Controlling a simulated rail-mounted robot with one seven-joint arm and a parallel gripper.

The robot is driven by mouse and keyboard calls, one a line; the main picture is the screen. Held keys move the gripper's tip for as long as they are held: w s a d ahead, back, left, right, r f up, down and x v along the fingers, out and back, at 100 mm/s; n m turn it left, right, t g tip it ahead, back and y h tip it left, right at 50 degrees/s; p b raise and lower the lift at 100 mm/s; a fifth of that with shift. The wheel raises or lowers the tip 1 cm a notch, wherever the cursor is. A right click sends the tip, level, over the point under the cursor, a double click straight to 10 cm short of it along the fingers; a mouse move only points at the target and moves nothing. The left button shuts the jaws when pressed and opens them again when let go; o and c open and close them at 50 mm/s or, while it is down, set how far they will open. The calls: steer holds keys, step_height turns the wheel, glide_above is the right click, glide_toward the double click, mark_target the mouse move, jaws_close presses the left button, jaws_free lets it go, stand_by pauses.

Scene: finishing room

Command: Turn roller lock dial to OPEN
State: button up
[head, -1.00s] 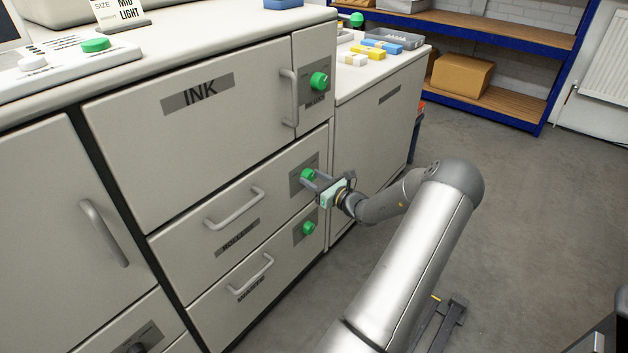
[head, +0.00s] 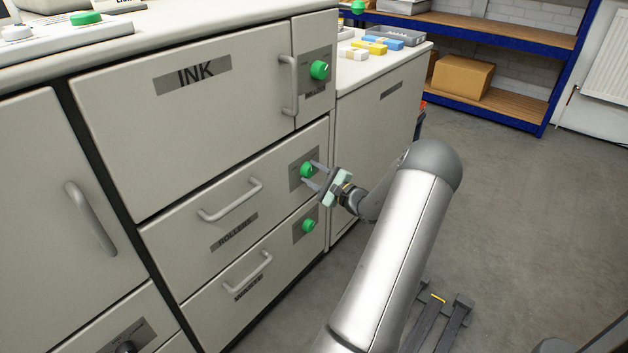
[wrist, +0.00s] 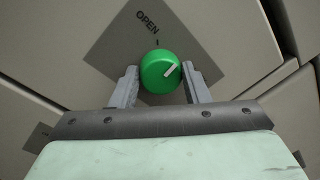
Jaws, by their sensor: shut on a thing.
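The green roller lock dial (head: 306,170) is on a grey plate at the right end of the ROLLERS drawer (head: 270,194). My gripper (head: 310,172) is at the dial. In the wrist view my gripper's fingers (wrist: 160,70) stand on either side of the green dial (wrist: 158,84), shut on it. The dial's white pointer line (wrist: 172,70) points up and to the right. The OPEN label (wrist: 148,22) and a small tick mark (wrist: 157,43) are above the dial, and the pointer is turned clockwise from the tick.
A green dial (head: 319,70) by the INK door (head: 200,130) is above, and another (head: 308,225) is on the drawer below. Drawer handles (head: 230,200) stick out to the left. Open floor (head: 520,220) lies to the right.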

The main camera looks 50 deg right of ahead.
steer(key=n+b, duration=0.4)
steer(key=n+y+b, duration=0.1)
steer(key=n+b, duration=0.1)
steer(key=shift+f+n, duration=0.4)
steer(key=n+b, duration=0.2)
steer(key=b, duration=0.1)
steer(key=shift+d+r+n, duration=0.1)
steer(key=shift+r+n, duration=0.05)
steer(key=shift+n, duration=0.15)
steer(key=shift+r, duration=0.1)
steer(key=o, duration=1)
steer(key=shift+c, duration=0.2)
steer(key=shift+s, duration=0.1)
steer(key=s+f+p, duration=0.1)
steer(key=s+p, duration=0.3)
steer(key=s, duration=1.3)
steer(key=shift+f, duration=0.3)
steer(key=shift+s, duration=0.1)
